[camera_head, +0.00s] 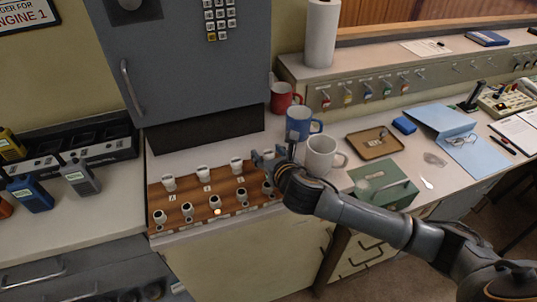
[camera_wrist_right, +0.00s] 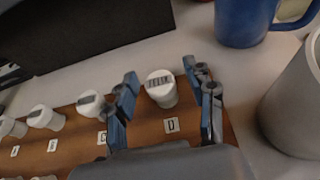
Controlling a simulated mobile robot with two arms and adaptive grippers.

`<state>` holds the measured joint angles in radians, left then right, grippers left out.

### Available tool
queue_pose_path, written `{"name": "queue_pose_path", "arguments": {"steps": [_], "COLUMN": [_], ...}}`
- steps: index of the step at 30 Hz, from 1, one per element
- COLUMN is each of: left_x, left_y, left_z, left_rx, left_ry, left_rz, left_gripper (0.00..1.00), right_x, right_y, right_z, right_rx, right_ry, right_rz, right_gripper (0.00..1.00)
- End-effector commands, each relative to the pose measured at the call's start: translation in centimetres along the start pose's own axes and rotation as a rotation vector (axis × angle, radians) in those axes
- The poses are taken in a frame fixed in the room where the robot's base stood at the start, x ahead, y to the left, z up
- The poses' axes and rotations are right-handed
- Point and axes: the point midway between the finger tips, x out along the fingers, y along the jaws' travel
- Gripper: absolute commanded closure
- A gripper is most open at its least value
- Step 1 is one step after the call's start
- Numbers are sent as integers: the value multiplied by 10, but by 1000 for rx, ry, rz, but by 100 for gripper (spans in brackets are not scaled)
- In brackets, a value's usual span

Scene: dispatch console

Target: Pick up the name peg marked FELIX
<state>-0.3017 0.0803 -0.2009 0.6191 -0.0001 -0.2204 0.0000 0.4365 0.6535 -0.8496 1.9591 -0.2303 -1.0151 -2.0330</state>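The name peg marked FELIX (camera_wrist_right: 161,88) is a white peg with a dark label on its top. It stands upright at the right end of the back row on the brown wooden peg board (camera_wrist_right: 150,132), behind the D label. My right gripper (camera_wrist_right: 163,78) is open, with one blue-grey finger on each side of the FELIX peg. Gaps show between the peg and both fingers. In the head view my right gripper (camera_head: 268,157) is over the board's back right corner and partly hides this peg. My left gripper is not in view.
Other white pegs (camera_head: 203,173) stand left in the same row, and dark-topped ones (camera_head: 187,209) in front. A white mug (camera_head: 320,155), a blue mug (camera_head: 298,122) and a red mug (camera_head: 281,97) stand close right and behind.

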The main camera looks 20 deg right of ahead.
Motion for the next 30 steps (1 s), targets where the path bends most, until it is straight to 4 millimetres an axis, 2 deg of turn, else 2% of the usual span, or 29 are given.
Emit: {"name": "queue_pose_path", "arguments": {"steps": [1,5,16,23,26,30], "left_x": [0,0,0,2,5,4], "left_y": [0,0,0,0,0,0], "left_z": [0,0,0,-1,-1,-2], "left_rx": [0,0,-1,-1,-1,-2], "left_ry": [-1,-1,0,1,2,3], "left_rz": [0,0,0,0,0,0], "left_gripper": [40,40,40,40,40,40], "right_x": [0,0,-1,-7,-14,-49], "right_y": [0,0,0,0,0,-1], "right_z": [0,0,1,17,33,49], "right_rx": [0,0,0,-1,-1,-1], "right_ry": [0,0,-1,-5,-7,-6], "right_rz": [0,0,0,1,1,3], "right_gripper": [60,87,88,88,88,88]}}
